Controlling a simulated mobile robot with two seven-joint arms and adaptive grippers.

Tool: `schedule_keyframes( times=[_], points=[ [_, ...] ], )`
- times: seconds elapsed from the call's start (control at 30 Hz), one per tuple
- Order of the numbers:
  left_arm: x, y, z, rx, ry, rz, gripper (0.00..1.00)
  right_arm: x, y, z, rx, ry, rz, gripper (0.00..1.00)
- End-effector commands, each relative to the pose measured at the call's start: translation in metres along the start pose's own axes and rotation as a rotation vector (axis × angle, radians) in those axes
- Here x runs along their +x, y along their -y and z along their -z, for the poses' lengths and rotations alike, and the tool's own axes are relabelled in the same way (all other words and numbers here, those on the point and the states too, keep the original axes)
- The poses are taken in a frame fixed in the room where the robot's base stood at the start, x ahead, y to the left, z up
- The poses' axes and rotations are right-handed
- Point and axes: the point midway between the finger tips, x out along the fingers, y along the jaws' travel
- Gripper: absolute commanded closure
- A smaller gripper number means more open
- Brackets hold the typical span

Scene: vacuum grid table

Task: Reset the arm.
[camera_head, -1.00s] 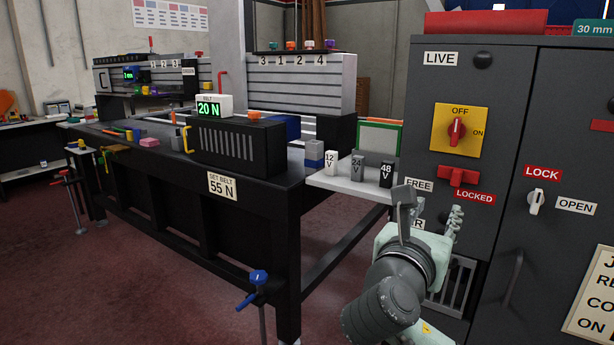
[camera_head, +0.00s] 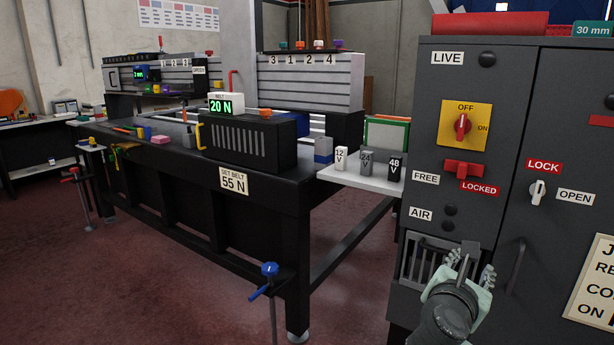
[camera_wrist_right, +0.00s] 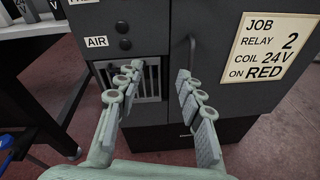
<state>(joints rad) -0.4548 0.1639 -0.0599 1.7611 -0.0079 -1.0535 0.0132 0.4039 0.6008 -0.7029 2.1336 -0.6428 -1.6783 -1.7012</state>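My right gripper (camera_head: 470,266) is low in front of the dark cabinet (camera_head: 416,290), near its vent grille (camera_head: 416,258). In the right wrist view my right gripper (camera_wrist_right: 158,100) has its two fingers spread apart with nothing between them, facing the cabinet's lower front. My right arm comes in from the bottom. My left gripper is not in view.
The cabinet carries a yellow OFF/ON switch (camera_head: 465,126), a red lever (camera_head: 463,169) and a white LOCK/OPEN knob (camera_head: 538,190). A white shelf (camera_head: 350,181) with voltage blocks juts out left of it.

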Motion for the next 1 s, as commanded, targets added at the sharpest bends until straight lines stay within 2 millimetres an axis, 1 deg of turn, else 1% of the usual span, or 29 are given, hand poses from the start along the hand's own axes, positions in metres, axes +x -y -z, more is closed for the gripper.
schedule_keyframes(
  times=[0.03,0.07,0.17,0.2,0.27,0.3,0.37,0.4,0.47,0.5,0.57,0.6,0.7,0.87,0.9,1.0],
  points=[
    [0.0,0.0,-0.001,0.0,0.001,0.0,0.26,0.008,0.013,0.023,0.056,-0.05,0.019,0.62],
    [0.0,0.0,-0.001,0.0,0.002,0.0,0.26,0.013,0.021,0.036,0.099,-0.079,0.031,0.62],
    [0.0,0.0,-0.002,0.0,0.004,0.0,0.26,0.028,0.052,0.086,0.27,-0.184,0.088,0.62],
    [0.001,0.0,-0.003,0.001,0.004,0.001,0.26,0.033,0.069,0.109,0.351,-0.228,0.124,0.62],
    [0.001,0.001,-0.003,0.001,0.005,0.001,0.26,0.038,0.098,0.144,0.488,-0.291,0.191,0.62],
    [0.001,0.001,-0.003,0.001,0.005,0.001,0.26,0.04,0.119,0.167,0.583,-0.328,0.243,0.62],
    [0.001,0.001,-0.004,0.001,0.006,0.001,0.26,0.041,0.152,0.199,0.727,-0.37,0.329,0.62],
    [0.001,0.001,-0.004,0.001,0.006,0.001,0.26,0.039,0.174,0.219,0.821,-0.391,0.39,0.62],
    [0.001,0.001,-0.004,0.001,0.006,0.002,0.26,0.035,0.205,0.244,0.956,-0.409,0.479,0.62],
    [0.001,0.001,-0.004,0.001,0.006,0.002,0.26,0.033,0.225,0.258,1.036,-0.412,0.535,0.62],
    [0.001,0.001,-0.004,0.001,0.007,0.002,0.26,0.027,0.252,0.276,1.145,-0.409,0.615,0.62],
    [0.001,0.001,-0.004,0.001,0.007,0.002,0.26,0.023,0.269,0.286,1.211,-0.403,0.664,0.62],
    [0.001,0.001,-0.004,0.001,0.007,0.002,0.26,0.013,0.308,0.307,1.361,-0.375,0.778,0.62],
    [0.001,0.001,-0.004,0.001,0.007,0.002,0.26,-0.005,0.366,0.331,1.573,-0.297,0.944,0.62],
    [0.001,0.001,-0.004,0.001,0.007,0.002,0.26,-0.01,0.38,0.335,1.624,-0.272,0.983,0.62],
    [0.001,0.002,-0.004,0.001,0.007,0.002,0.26,-0.037,0.354,0.365,1.689,-0.314,1.043,0.62]
  ],
)
